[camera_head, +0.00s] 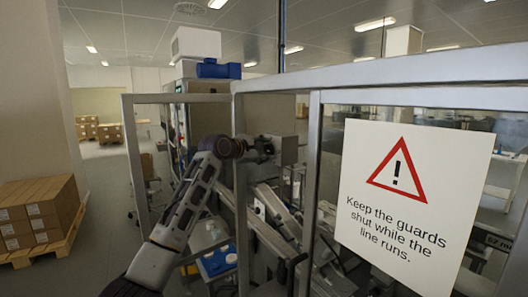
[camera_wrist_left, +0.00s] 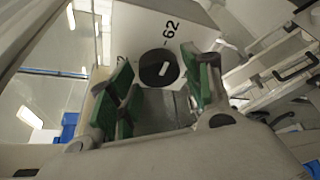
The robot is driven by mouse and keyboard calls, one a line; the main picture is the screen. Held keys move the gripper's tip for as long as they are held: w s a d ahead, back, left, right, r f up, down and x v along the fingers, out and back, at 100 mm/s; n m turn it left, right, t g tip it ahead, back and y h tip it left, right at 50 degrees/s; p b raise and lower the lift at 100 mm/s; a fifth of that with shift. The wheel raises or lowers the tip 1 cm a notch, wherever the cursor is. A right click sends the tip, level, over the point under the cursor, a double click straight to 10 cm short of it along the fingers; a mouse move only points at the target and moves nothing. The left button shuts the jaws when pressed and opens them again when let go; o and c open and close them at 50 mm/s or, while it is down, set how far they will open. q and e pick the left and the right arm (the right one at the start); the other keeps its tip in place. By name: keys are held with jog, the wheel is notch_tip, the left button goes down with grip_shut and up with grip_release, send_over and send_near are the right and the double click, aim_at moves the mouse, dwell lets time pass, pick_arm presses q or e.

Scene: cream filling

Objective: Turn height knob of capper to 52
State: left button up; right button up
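The height knob (camera_wrist_left: 158,68) is a round black dial with a short white mark, on the pale face of the capper (camera_wrist_left: 190,25). The number 62 is printed above it, and another number at its left is mostly hidden by a finger. The white mark sits right of the knob's centre and does not point at the 62. My left gripper (camera_wrist_left: 157,76) is open, its green-padded fingers on either side of the knob with no clear contact. In the head view my left gripper (camera_head: 262,150) is at the capper's grey box (camera_head: 286,150). My right gripper is not in view.
Grey guard frames (camera_head: 238,185) with clear panels stand close around my left arm. A warning sign (camera_head: 410,195) hangs on the right panel. A blue and white container (camera_head: 217,262) sits below the arm. Boxes on a pallet (camera_head: 40,215) stand at the left.

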pick_arm(q)
jog(key=c, duration=0.6)
jog(key=shift+w+r+n+g, duration=0.15)
jog(key=shift+n+g, duration=0.65)
jog(key=shift+n, duration=0.5)
jog(key=shift+n+g+h, duration=0.3)
jog(key=shift+n+g, duration=0.2)
jog(key=shift+n, duration=0.2)
jog(key=shift+a, duration=0.1)
jog(key=o, duration=1)
jog(key=shift+o, duration=0.2)
notch_tip(320, 180, up, 10)
